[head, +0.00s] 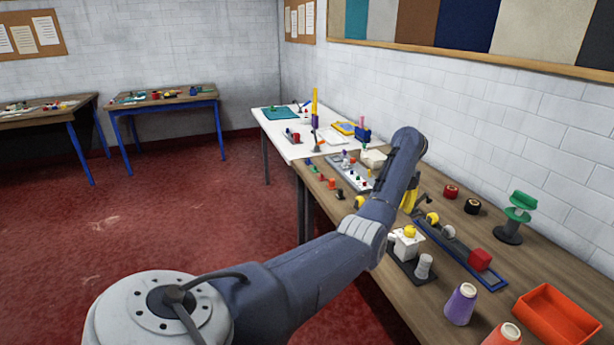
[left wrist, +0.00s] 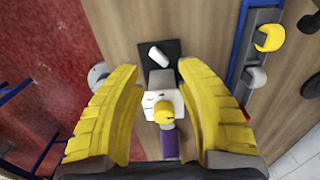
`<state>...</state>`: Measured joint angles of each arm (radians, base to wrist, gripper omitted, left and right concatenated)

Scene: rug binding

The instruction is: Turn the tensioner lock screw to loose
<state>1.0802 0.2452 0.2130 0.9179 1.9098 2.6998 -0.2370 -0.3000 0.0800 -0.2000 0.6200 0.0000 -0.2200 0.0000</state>
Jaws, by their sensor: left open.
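The tensioner appears to be the white block (head: 405,246) on a dark base plate on the wooden bench. A yellow knob (head: 410,231), perhaps the lock screw, sits on the block. In the left wrist view the knob (left wrist: 163,113) shows between the fingers, with the dark plate (left wrist: 173,48) and a white cylinder (left wrist: 158,54) beyond. My left gripper (left wrist: 160,70) is open, its yellow fingers on either side of the block with gaps visible. In the head view the gripper (head: 409,198) is largely hidden behind my arm. The knob's turn position cannot be read. My right gripper is not in view.
A blue-edged rail (head: 460,258) with a red block (head: 479,260) lies right of the white block. A purple cone (head: 460,304) and an orange tray (head: 556,314) stand nearer the front. A green-topped stand (head: 517,217) is by the wall.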

